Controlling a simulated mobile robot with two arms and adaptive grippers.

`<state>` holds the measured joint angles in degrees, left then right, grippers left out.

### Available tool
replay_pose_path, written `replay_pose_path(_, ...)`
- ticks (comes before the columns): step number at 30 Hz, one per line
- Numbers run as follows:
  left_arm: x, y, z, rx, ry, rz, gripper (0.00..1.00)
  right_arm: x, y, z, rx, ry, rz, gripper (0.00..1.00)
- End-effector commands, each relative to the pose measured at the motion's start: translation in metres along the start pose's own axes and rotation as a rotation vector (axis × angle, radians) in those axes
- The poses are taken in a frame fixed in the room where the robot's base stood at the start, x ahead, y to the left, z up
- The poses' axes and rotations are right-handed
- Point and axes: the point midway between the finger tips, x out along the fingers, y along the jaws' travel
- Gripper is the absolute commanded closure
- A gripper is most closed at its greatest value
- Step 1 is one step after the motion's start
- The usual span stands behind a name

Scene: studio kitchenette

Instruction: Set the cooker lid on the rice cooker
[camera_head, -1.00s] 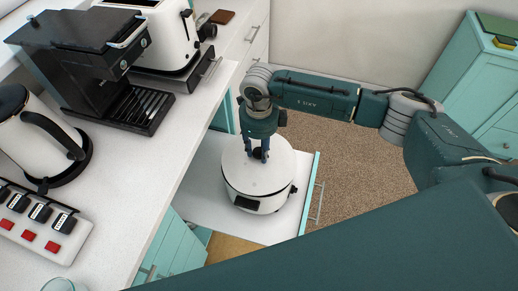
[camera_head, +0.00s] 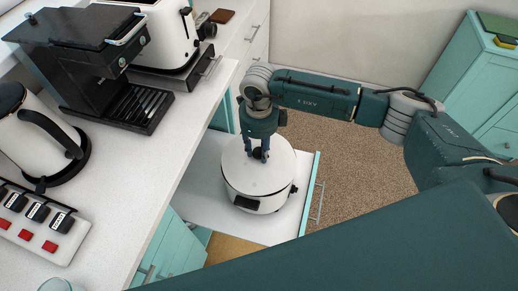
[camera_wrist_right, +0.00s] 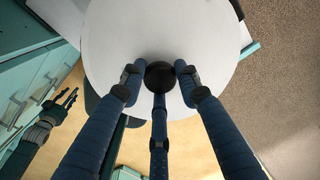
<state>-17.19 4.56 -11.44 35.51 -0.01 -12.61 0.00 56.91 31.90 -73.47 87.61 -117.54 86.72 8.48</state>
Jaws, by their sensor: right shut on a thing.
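The white cooker lid (camera_head: 281,168) with a black knob covers the top of the white rice cooker (camera_head: 270,205), which stands on a pulled-out white shelf. It looks level and seated, but I cannot tell whether a thin gap remains. My right gripper (camera_head: 258,152) comes down from above and is shut on the lid's knob. In the right wrist view the fingers (camera_wrist_right: 160,74) surround the black knob, over the lid (camera_wrist_right: 125,40). My left gripper (camera_wrist_right: 66,100) shows only in the right wrist view, empty, with fingers spread, off to the left.
The white pull-out shelf (camera_head: 200,190) has bare room left of the cooker. The counter (camera_head: 125,185) alongside holds a coffee machine (camera_head: 110,85), toaster (camera_head: 170,35), kettle (camera_head: 35,135) and power strip (camera_head: 35,225). Brown carpet (camera_head: 350,165) lies to the right.

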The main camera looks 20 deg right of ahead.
Motion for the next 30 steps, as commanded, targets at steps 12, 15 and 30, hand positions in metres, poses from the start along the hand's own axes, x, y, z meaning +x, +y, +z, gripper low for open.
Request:
replay_pose_path(12,0.001,0.0,0.0,0.001,0.0,0.0,0.6,-0.001,0.0,0.001,0.0,-0.002,-0.001,1.0)
replay_pose_path(15,0.001,0.0,0.0,0.001,0.0,0.0,0.6,-0.001,0.0,0.001,0.0,-0.002,-0.001,0.58)
replay_pose_path(30,0.001,-0.003,0.002,0.001,-0.001,-0.003,0.6,-0.011,-0.001,0.001,0.001,-0.003,-0.002,0.46)
